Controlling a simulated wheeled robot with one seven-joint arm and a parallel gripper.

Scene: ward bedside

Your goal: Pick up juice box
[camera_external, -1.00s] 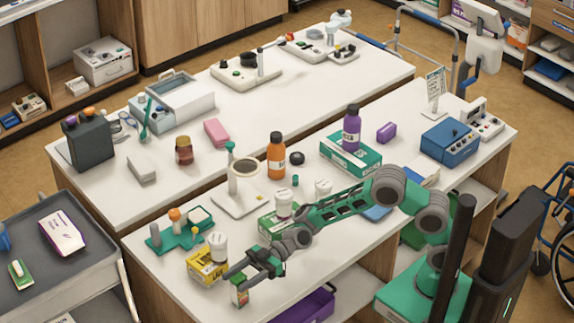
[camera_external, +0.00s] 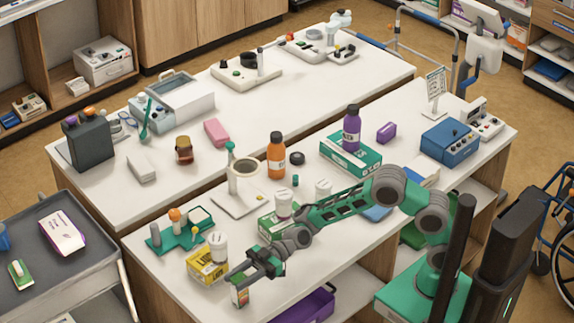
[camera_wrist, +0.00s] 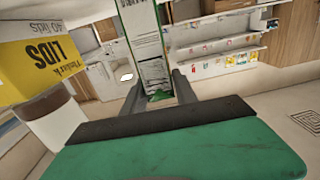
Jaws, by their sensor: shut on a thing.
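The juice box (camera_external: 240,293) is a small upright carton in green, white and red, near the front edge of the near table. My gripper (camera_external: 239,279) reaches down from the upper right and is shut on it. In the wrist view the juice box (camera_wrist: 147,40) stands between the two fingers (camera_wrist: 160,88), with a white printed panel and green edges facing the camera. The fingers hide part of it in the external view. I cannot tell whether its base touches the table.
A yellow box (camera_external: 206,267) with a white-capped bottle (camera_external: 217,243) stands close left of my gripper. The yellow box (camera_wrist: 42,55) also shows in the wrist view. A green tray (camera_external: 178,238) lies behind. A green box (camera_external: 277,226) stands beneath my arm.

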